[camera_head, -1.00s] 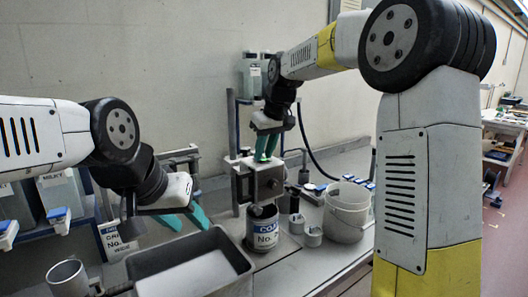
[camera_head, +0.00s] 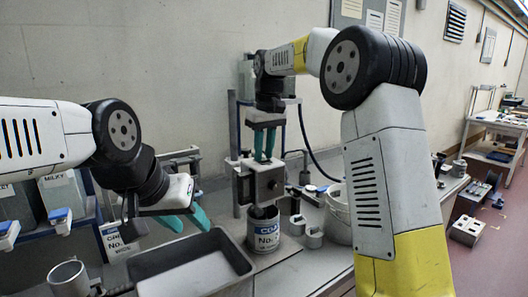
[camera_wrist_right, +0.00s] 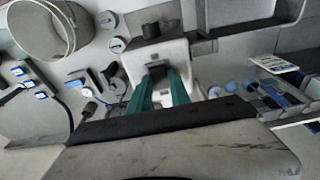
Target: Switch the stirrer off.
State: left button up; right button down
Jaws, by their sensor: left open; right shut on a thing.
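The stirrer (camera_head: 267,187) is a grey boxy head with a pale top plate, mounted over a labelled can (camera_head: 263,240). Its pale top (camera_wrist_right: 135,60) also shows in the right wrist view. My right gripper (camera_head: 264,156) points straight down onto that top. Its teal fingers are shut on a small dark switch (camera_wrist_right: 157,72), mostly hidden between the fingertips. I cannot tell which way the switch is set. My left gripper (camera_head: 187,221) is open and empty, left of the stirrer and above the back of the grey tray.
The grey tray (camera_head: 135,268) stands in front of the stirrer. A pale bucket (camera_head: 338,222) and small grey cups (camera_head: 314,238) stand right of the can. A metal mug (camera_head: 68,277) is at the front left. A dark hose (camera_head: 311,150) runs behind the stirrer.

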aim_at(266, 160)
jog(key=c, duration=1.2)
grip_release()
jog(key=shift+r, duration=0.1)
jog(key=r, duration=0.7)
jog(key=shift+s+d, duration=0.25)
jog(key=shift+s, duration=0.1)
jog(key=shift+r, duration=0.3)
